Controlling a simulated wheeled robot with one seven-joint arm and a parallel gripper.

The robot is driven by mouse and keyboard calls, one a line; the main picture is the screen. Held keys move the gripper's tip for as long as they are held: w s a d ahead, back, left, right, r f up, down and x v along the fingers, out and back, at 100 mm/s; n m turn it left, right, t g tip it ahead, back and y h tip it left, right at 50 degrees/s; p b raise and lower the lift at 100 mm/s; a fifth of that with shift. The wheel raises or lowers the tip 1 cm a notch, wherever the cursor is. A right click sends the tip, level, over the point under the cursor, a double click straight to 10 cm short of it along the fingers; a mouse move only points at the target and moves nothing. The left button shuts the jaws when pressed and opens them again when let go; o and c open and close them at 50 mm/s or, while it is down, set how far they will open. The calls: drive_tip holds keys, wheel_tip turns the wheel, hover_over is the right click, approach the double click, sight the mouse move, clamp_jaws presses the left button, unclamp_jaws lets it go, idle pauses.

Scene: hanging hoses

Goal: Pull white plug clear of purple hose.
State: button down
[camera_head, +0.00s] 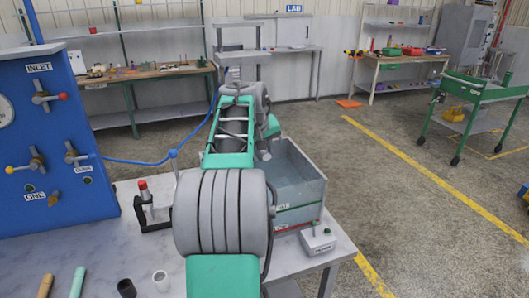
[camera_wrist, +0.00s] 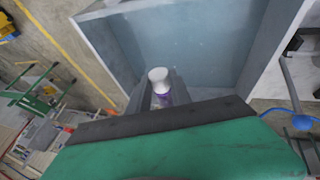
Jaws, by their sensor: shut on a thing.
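In the wrist view, my gripper (camera_wrist: 161,95) is shut on a small piece with a round white top, which I take for the white plug (camera_wrist: 158,75). The plug is over the open grey bin (camera_wrist: 190,45). In the head view my arm hides the gripper and plug, and no purple hose can be made out clearly.
A blue hose (camera_head: 140,162) runs from the blue valve panel (camera_head: 60,140).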

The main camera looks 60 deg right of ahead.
drive_tip(key=shift+s+a+b, duration=0.35)
drive_tip(key=shift+s+a, duration=0.1)
drive_tip(key=shift+s, duration=0.05)
idle(0.4)
drive_tip(key=s+a+b, duration=0.2)
drive_tip(key=s+a, duration=0.1)
drive_tip(key=shift+s+a+b, duration=0.1)
drive_tip(key=shift+b, duration=0.25)
idle(0.5)
drive_tip(key=shift+s+a+r+p, duration=0.25)
drive_tip(key=shift+s+a+r, duration=0.3)
drive_tip(key=shift+r, duration=0.2)
drive_tip(key=shift+s+a+r+p, duration=0.25)
drive_tip(key=shift+s+a+r, duration=0.25)
drive_tip(key=shift+r, duration=0.2)
